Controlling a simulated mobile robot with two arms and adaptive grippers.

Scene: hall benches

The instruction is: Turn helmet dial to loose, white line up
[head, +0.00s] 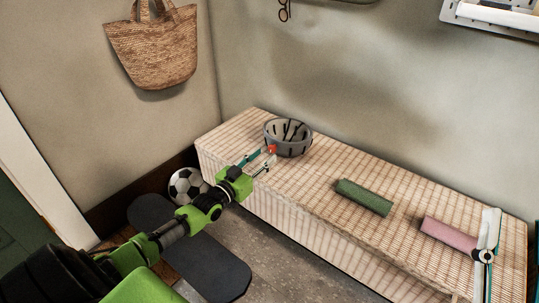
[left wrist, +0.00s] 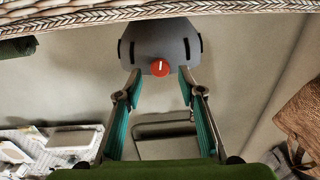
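The grey helmet (head: 290,142) sits crown-down like a bowl at the far end of the woven bench. Its red dial (head: 272,149) faces my left gripper (head: 261,160), whose fingers are close to it. In the left wrist view, the helmet (left wrist: 160,38) hangs from the top because the picture is upside down. There the dial (left wrist: 159,69) shows a short white line, roughly upright in the picture. The fingers of my left gripper (left wrist: 160,84) are open, one on each side of the dial and apart from it. Part of my right gripper appears at the right edge; its opening is unclear.
The bench (head: 320,165) also holds a green roll (head: 364,197) and a pink roll (head: 449,235). A straw bag (head: 152,47) hangs on the wall.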

